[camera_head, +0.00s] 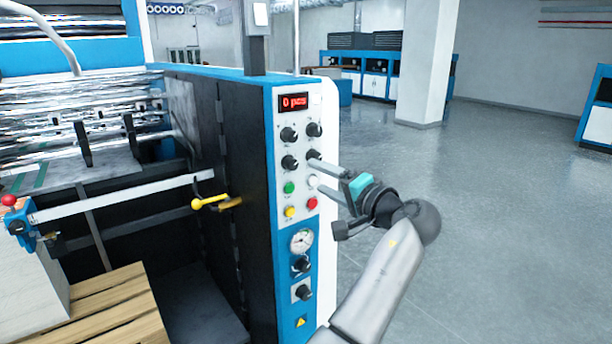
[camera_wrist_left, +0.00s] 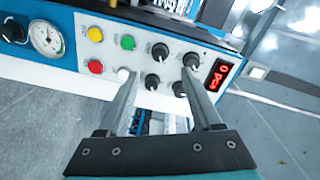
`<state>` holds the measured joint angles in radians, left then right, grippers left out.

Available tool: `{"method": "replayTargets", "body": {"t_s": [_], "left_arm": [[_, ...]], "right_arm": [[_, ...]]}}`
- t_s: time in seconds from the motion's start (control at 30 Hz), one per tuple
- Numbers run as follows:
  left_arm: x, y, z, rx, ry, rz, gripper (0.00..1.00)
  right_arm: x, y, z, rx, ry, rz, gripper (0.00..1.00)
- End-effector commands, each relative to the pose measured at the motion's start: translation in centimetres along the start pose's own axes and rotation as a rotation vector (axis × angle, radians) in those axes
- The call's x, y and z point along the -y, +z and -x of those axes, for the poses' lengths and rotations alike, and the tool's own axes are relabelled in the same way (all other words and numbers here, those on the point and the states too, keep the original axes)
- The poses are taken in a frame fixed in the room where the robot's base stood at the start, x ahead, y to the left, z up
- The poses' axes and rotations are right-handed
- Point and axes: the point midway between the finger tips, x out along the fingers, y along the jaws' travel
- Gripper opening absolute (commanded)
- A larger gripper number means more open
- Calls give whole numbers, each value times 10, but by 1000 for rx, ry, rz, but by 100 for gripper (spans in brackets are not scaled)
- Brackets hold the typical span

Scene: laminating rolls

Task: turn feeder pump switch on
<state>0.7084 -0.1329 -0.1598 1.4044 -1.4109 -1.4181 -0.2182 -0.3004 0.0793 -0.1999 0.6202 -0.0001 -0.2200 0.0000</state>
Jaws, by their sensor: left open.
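The control panel (camera_head: 301,229) on the end of the blue and black machine carries several black rotary knobs below a red display (camera_head: 294,102). Their labels are too small to read, so I cannot tell which is the feeder pump switch. My left gripper (camera_head: 316,172) is open in front of the panel. In the left wrist view its fingers (camera_wrist_left: 159,76) stand around the lower right knob (camera_wrist_left: 152,80), with one fingertip near the white button (camera_wrist_left: 123,74). Whether they touch the knob is unclear. My right gripper is not visible.
Green (camera_head: 289,188), yellow (camera_head: 290,212) and red (camera_head: 312,203) buttons sit below the knobs, with a gauge (camera_head: 301,241) underneath. A yellow lever (camera_head: 208,202) sticks out on the machine's left side. The floor (camera_head: 500,190) to the right is clear.

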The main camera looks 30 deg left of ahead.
Motion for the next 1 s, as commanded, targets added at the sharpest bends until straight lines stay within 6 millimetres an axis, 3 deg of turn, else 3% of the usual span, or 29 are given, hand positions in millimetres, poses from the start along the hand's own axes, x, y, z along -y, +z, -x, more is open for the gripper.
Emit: {"method": "replayTargets", "body": {"t_s": [0.1,0.33,0.9,1.0], "left_arm": [[-2,0,27,-2,2,3,66],[0,0,55,0,1,0,66],[0,0,60,0,-1,-1,66],[-12,0,58,-13,14,-20,66]], "right_arm": [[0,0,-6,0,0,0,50],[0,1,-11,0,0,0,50],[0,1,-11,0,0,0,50],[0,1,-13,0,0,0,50]]}}
